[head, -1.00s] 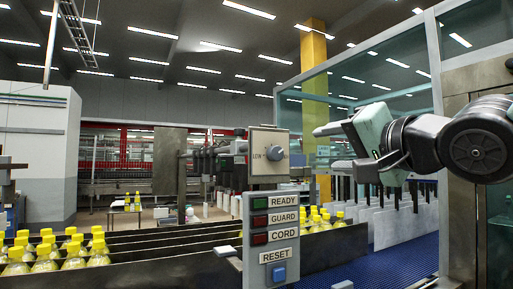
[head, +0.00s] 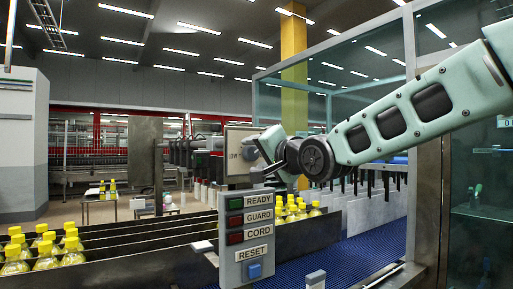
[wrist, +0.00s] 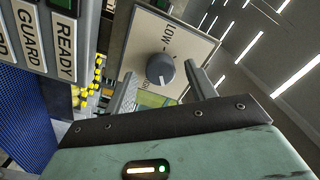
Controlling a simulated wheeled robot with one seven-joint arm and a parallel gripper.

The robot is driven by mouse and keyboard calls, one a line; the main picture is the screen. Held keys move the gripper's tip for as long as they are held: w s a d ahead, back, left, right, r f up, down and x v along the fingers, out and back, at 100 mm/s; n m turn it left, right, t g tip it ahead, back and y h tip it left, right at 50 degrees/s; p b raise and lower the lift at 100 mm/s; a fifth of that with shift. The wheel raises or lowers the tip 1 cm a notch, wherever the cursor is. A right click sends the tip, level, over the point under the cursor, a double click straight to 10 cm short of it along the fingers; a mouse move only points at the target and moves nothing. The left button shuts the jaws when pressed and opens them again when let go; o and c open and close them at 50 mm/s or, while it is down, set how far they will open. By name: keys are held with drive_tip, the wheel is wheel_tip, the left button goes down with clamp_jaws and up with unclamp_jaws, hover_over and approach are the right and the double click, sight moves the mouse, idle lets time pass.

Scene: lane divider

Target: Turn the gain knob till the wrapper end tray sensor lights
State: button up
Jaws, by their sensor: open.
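The grey gain knob (wrist: 160,70) sits on a cream panel (wrist: 143,38) marked LOW, seen rotated in the wrist view. In the head view the panel (head: 236,137) stands above the status box, and its knob is partly covered by my gripper (head: 264,150). My gripper also shows in the wrist view (wrist: 163,88), open, one finger on each side of the knob in the picture. No contact with the knob can be made out. I cannot identify the wrapper end tray sensor or its light.
A grey status box (head: 246,236) with READY, GUARD and CORD lamps and a blue RESET button stands just below the panel. Yellow-capped bottles (head: 46,250) stand in divided lanes at left. A blue conveyor (head: 350,250) and glass enclosure (head: 375,85) lie at right.

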drive_tip(key=shift+w+a, duration=0.2)
drive_tip(key=shift+w, duration=0.15)
drive_tip(key=c, duration=1)
drive_tip(key=shift+f+b, duration=0.1)
drive_tip(key=shift+b, duration=0.2)
